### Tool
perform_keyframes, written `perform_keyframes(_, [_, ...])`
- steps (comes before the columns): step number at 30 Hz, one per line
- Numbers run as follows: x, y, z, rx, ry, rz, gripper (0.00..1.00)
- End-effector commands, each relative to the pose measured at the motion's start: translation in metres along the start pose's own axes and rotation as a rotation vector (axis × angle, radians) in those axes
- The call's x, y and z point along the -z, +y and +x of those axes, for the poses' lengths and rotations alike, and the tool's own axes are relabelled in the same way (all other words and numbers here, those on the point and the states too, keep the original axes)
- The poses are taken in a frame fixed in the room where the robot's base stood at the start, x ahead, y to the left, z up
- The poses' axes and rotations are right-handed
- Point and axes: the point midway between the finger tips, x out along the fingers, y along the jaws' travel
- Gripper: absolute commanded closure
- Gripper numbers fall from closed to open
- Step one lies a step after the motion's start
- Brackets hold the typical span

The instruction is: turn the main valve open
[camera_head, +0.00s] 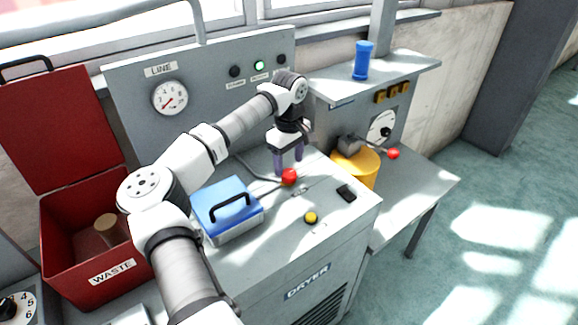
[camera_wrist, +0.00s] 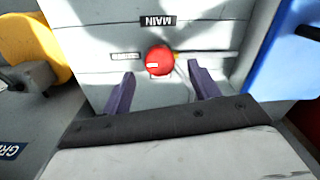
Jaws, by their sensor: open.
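The main valve shows as a red ball knob (camera_head: 289,177) on a thin grey lever on top of the dryer cabinet. In the wrist view the red knob (camera_wrist: 159,60) lies beyond and between my two fingertips, with a black MAIN label (camera_wrist: 157,21) behind it. My gripper (camera_head: 287,170) points down over the cabinet top, just above the knob. Its purple fingers are open, also in the wrist view (camera_wrist: 161,88), and hold nothing. I cannot tell whether a finger touches the knob. The valve's pivot is hard to make out.
A blue-lidded box (camera_head: 228,208) with a black handle stands left of the knob. A yellow cylinder (camera_head: 356,166) with another red-tipped lever (camera_head: 393,154) stands to the right. A yellow button (camera_head: 311,217) and black block (camera_head: 346,193) sit nearby. A red waste bin (camera_head: 85,262) is at left.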

Motion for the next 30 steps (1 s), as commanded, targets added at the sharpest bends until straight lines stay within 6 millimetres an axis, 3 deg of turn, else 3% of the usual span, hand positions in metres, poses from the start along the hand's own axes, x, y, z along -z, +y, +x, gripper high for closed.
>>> perform_keyframes(9, [0.0,0.0,0.036,-0.001,-0.001,0.0,0.39])
perform_keyframes(19, [0.0,0.0,0.039,-0.001,0.0,0.0,0.4])
perform_keyframes(28, [0.0,0.0,0.039,-0.001,0.0,0.0,0.8])
perform_keyframes(30, [0.0,0.0,0.039,-0.001,0.0,0.0,0.84])
